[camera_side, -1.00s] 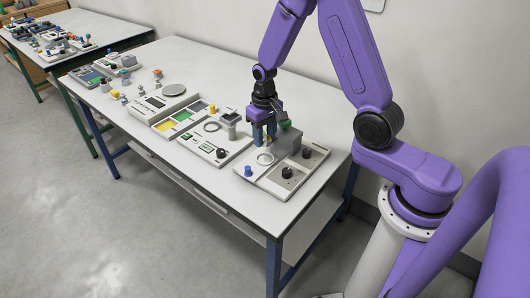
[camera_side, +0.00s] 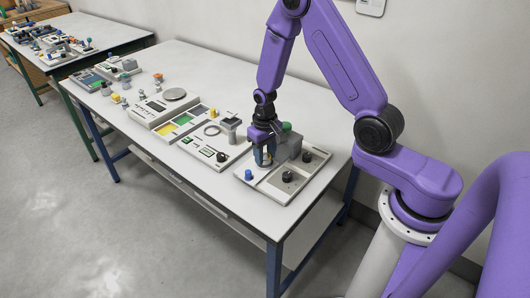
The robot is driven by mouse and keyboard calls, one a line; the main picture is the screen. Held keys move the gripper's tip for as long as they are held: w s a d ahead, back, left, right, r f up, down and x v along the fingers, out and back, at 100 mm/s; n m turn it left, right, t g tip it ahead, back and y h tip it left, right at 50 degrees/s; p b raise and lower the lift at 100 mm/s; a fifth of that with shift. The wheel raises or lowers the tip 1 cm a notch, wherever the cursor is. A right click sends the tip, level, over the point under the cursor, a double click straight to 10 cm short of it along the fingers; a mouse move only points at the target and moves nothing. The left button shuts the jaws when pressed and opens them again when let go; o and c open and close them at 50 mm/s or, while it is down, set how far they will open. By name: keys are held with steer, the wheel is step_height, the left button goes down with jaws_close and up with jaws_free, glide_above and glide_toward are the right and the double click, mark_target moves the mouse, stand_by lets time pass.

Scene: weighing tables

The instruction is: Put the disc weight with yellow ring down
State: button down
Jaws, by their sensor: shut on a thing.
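My gripper (camera_side: 264,160) points down over the grey board (camera_side: 260,186) at the near right end of the white table (camera_side: 215,70). It is shut on the disc weight with yellow ring, which is too small and too covered by the fingers to make out. The fingertips are low over the board's left half, where a pale ring showed before. I cannot tell whether the weight touches the board.
A blue knob (camera_side: 248,175) stands close at the left of my gripper. A grey block (camera_side: 290,147) with a green knob (camera_side: 286,127) is close at the right. A panel with a black knob (camera_side: 221,156) lies left.

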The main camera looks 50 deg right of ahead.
mark_target(265, 156)
steer(key=shift+f, duration=0.45)
steer(key=c, duration=0.6)
jaws_free()
steer(key=shift+c, duration=0.2)
step_height(265, 156, up, 12)
steer(key=shift+f, duration=0.2)
steer(key=s+a+r+n, duration=0.4)
steer(key=a+r, duration=0.1)
steer(key=a, duration=0.1)
steer(key=s+r+n, duration=0.1)
steer(key=s+n, duration=0.2)
steer(key=s, duration=0.4)
steer(key=s+a+r+n, duration=0.1)
steer(key=s+n, duration=0.3)
steer(key=s, duration=0.4)
steer(key=s+a+r+n, duration=0.1)
steer(key=s+r+n, duration=0.1)
steer(key=s, duration=0.6)
steer(key=shift+s+a+n, duration=0.15)
steer(key=shift+n, duration=0.75)
